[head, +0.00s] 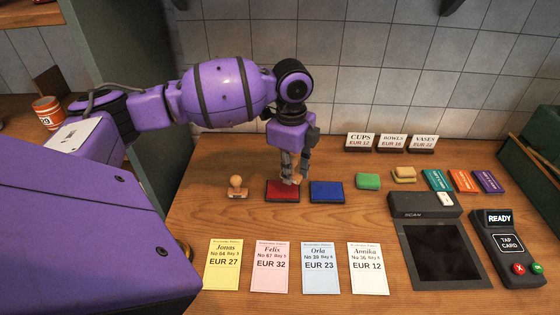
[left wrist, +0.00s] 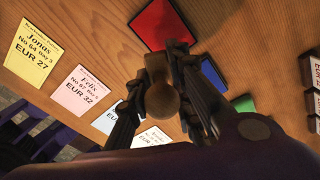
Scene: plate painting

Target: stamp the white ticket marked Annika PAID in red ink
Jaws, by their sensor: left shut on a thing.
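The white ticket marked Annika (head: 367,268) lies at the right end of the row of tickets; in the left wrist view it is partly hidden behind my gripper (left wrist: 150,138). My left gripper (head: 293,168) is shut on a wooden stamp (left wrist: 162,100), with the stamp between its fingers. In the head view it is over the red ink pad (head: 283,196); the red pad also shows in the left wrist view (left wrist: 158,24). I cannot tell whether the stamp touches the pad. Its face is hidden. My right gripper is not in view.
Another wooden stamp (head: 237,187) stands left of the red pad. A blue pad (head: 326,191) is right of it. Yellow Jonas (head: 222,266), pink Felix (head: 269,267) and blue Orla (head: 319,268) tickets lie in front. A scanner (head: 440,255) and card reader (head: 508,255) stand at the right.

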